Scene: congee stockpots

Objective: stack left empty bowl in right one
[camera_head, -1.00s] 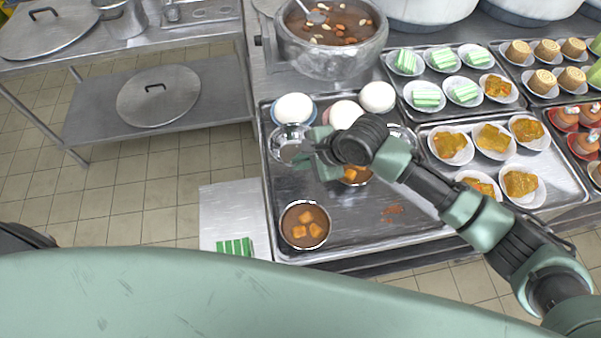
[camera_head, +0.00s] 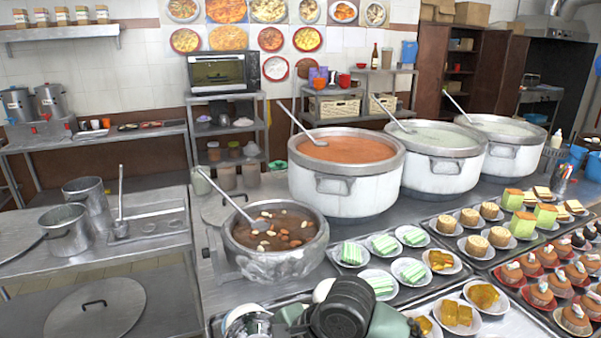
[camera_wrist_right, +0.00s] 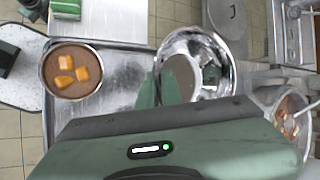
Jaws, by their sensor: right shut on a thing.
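A shiny empty steel bowl (camera_head: 246,322) shows at the bottom edge of the head view, partly cut off. It also shows in the right wrist view (camera_wrist_right: 205,50). My right gripper (camera_wrist_right: 158,86) is shut on this bowl's near rim, with a green finger on either side of it. In the head view my right gripper (camera_head: 284,318) is at the bottom edge, just right of the bowl, and the dark wrist covers what lies behind. I cannot make out the other empty bowl. My left gripper is not in view.
A brown-filled bowl with orange cubes (camera_wrist_right: 72,70) stands on the tray (camera_wrist_right: 118,80). A congee pot with a ladle (camera_head: 274,238) stands behind my right gripper. Plates of green-striped cakes (camera_head: 383,245) lie to the right. Large stockpots (camera_head: 345,190) stand farther back.

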